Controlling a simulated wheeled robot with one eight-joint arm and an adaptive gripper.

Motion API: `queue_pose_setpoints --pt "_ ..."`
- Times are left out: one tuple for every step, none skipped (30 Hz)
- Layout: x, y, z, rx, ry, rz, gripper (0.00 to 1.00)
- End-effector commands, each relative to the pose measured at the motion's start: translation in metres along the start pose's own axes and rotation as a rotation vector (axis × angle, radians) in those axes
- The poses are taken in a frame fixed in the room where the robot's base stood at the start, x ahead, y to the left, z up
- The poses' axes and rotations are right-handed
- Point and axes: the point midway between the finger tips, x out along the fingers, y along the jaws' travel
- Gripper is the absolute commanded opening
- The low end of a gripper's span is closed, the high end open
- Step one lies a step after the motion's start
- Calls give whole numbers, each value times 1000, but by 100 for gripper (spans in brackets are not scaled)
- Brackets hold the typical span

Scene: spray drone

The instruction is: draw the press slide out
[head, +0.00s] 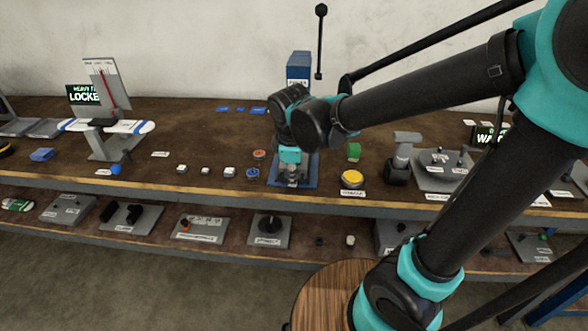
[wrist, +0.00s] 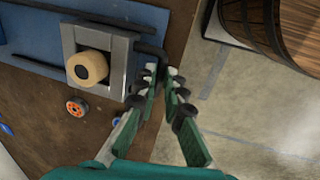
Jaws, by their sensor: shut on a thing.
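The press (head: 299,72) is a blue upright on the bench with a blue base; in the wrist view its blue base plate (wrist: 30,40) fills the top left. The press slide (wrist: 124,66) is a grey metal block on that plate, carrying a round beige piece (wrist: 88,68). A dark bar handle (wrist: 150,50) stands out from the slide's side toward the bench edge. My gripper (wrist: 163,74) is shut on this handle, its fingertips close together around the bar. In the head view my gripper (head: 292,178) is low at the press front, and my arm hides part of the press.
An orange ring-shaped part (wrist: 76,106) lies on the bench beside the base plate. A wooden barrel-like top (head: 335,290) is below in front.

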Motion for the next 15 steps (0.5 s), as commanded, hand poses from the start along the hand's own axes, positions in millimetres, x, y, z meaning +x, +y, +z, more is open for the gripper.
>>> queue_pose_setpoints --pt "0 -3 0 -1 0 -2 0" --pt "-1 -4 0 -1 0 -2 0" --pt "-1 -4 0 -1 1 -3 0" --pt "-1 -5 0 -1 1 -3 0" --pt "-1 -5 0 -1 1 -4 0" --pt "-1 -6 0 0 1 -4 0" --pt "-1 -6 0 0 1 -5 0" --pt "-1 -6 0 0 1 -5 0" --pt "-1 -6 0 0 1 -6 0" --pt "-1 -6 0 0 1 -6 0" --pt "0 -7 0 -1 1 -7 0" --pt "0 -7 0 -1 1 -7 0" --pt "0 -7 0 -1 1 -8 11" --pt "0 -7 0 -1 1 -7 15" --pt "0 -7 0 -1 1 -7 20"
